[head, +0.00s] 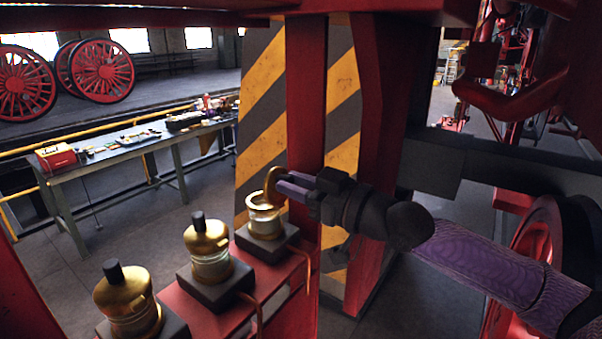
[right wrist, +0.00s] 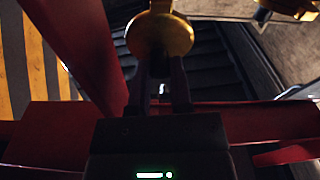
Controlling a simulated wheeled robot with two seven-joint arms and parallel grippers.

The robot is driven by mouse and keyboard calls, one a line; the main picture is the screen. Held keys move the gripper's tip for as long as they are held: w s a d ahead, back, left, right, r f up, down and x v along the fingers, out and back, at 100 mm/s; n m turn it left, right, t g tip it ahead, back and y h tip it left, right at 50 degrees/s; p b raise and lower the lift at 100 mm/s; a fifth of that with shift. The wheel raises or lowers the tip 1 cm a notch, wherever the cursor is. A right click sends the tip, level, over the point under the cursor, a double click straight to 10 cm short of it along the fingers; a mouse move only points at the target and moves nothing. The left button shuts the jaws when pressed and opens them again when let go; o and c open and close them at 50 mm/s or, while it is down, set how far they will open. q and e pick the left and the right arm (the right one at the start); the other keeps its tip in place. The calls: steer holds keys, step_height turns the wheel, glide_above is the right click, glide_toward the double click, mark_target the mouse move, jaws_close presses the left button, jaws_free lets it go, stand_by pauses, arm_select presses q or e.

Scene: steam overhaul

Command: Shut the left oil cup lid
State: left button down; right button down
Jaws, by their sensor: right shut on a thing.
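Three brass oil cups stand in a row on a red beam (head: 213,305). The far cup (head: 263,220), at the right end of the row in the head view, has its brass lid (head: 270,181) standing up on edge, so its top is open. My right gripper (head: 284,186) reaches in from the right and is shut on that lid. In the right wrist view the round brass lid (right wrist: 160,36) shows at the fingertips (right wrist: 157,68). The middle cup (head: 208,250) and near cup (head: 129,298) have domed brass tops with dark knobs. My left gripper is out of view.
A red post (head: 306,110) and a yellow-and-grey striped panel (head: 262,120) stand close behind the far cup. Thin copper pipes (head: 307,268) run down beside the cups. A workbench (head: 120,152) with tools and red wheels (head: 102,72) are farther back.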

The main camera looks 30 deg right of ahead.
mark_target(276, 168)
steer(key=shift+w+a+r+g+h, duration=0.15)
steer(key=shift+w+r+g+h, duration=0.3)
steer(key=shift+g, duration=0.25)
steer(key=g, duration=0.1)
steer(key=w+g+h, duration=0.1)
steer(key=shift+a+r+g, duration=0.2)
steer(key=shift+a+g, duration=0.1)
steer(key=shift+g, duration=0.1)
steer(key=w+g+h, duration=0.1)
steer(key=g, duration=0.1)
steer(key=w+a+g+h, duration=0.1)
steer(key=g, duration=0.1)
steer(key=shift+w+f, duration=0.1)
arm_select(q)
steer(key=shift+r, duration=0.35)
arm_select(e)
steer(key=shift+w+a+f+g+h, duration=0.15)
steer(key=shift+w+f+g+h, duration=0.25)
steer(key=shift+g, duration=0.7)
steer(key=shift+w+a+f+g+h, duration=0.25)
steer(key=shift+w+g+h, duration=0.25)
steer(key=shift+g, duration=0.6)
steer(key=shift+w+a+f+g+h, duration=0.1)
steer(key=shift+w+f+g+h, duration=0.3)
steer(key=shift+g, duration=0.7)
steer(key=c, duration=0.5)
jaws_free()
steer(key=shift+w, duration=0.15)
steer(key=shift+c, duration=0.2)
